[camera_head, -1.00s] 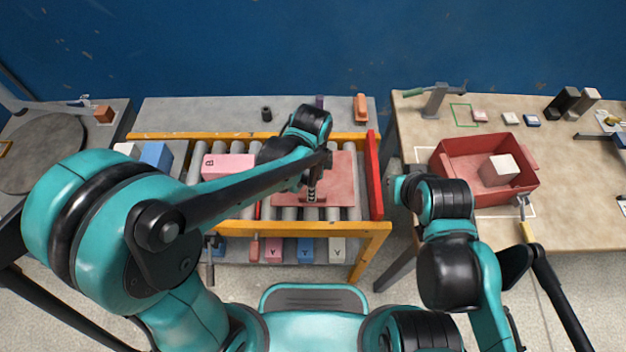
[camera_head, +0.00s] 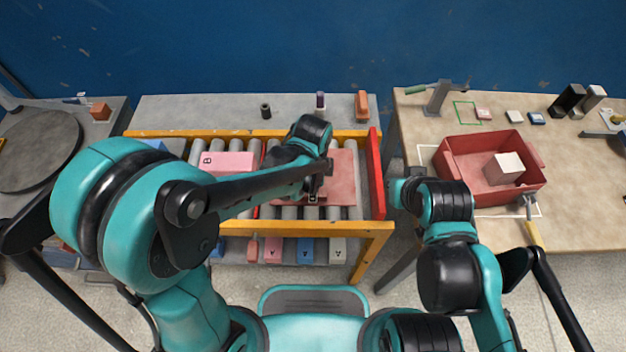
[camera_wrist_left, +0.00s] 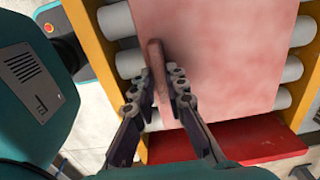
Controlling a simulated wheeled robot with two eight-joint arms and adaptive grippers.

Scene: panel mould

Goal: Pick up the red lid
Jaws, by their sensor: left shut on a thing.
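The red lid (camera_head: 342,168) is a flat pinkish-red panel over the grey rollers of the conveyor, near its right end. Its handle is a narrow brown-red bar, seen in the left wrist view (camera_wrist_left: 155,57). My left gripper (camera_head: 316,196) is at the near part of the lid. In the left wrist view, its two fingers (camera_wrist_left: 163,78) are closed on either side of the bar. The lid's left part is hidden behind my left arm in the head view. I cannot tell whether the lid touches the rollers.
The conveyor has a yellow frame (camera_head: 345,228) and a red end plate (camera_head: 376,172). A pink box (camera_head: 228,161) stands on its rollers. A red open tray (camera_head: 458,169) with a white block (camera_head: 505,168) stands on the right table. Several coloured boxes sit below the conveyor's near rail.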

